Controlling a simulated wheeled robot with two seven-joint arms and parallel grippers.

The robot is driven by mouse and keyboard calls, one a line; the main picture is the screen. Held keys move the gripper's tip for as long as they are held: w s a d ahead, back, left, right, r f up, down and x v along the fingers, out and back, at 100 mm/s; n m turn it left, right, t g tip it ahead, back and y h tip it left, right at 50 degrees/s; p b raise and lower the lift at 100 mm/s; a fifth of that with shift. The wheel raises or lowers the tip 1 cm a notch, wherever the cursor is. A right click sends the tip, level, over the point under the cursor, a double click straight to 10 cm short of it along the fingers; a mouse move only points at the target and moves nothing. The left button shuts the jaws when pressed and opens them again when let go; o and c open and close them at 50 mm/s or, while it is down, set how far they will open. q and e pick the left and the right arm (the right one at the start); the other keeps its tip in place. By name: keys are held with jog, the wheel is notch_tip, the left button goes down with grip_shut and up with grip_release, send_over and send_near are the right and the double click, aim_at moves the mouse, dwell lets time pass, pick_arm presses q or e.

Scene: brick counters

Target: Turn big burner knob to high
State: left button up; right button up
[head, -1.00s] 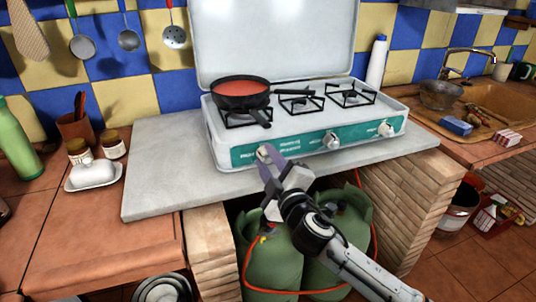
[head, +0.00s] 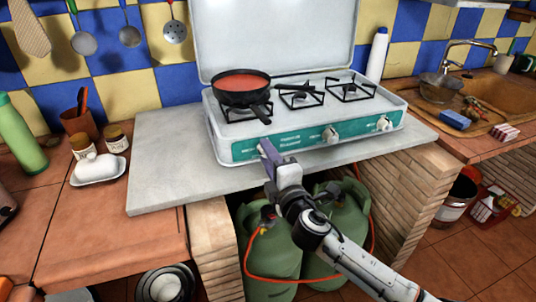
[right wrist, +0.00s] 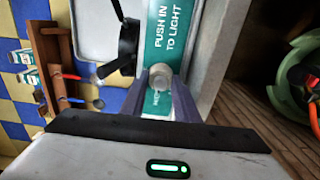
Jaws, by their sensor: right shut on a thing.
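A white camping stove stands on the grey slab, with a green front panel (head: 300,139) carrying three knobs. My right gripper (head: 265,149) is at the leftmost knob and hides it in the head view. In the right wrist view that knob (right wrist: 160,79) sits between the two fingers, which are shut on it. The lettering beside it reads "PUSH IN TO LIGHT". The middle knob (head: 330,135) and the right knob (head: 384,124) are free. My left gripper is not in view.
A black pan (head: 241,87) with red contents sits on the left burner, its handle reaching toward the front edge. Green gas bottles (head: 272,256) with an orange hose stand below the slab.

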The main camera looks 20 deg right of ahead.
dwell(0.3)
jog(key=o, duration=1)
jog(key=shift+o, duration=0.2)
jog(key=shift+f, duration=0.1)
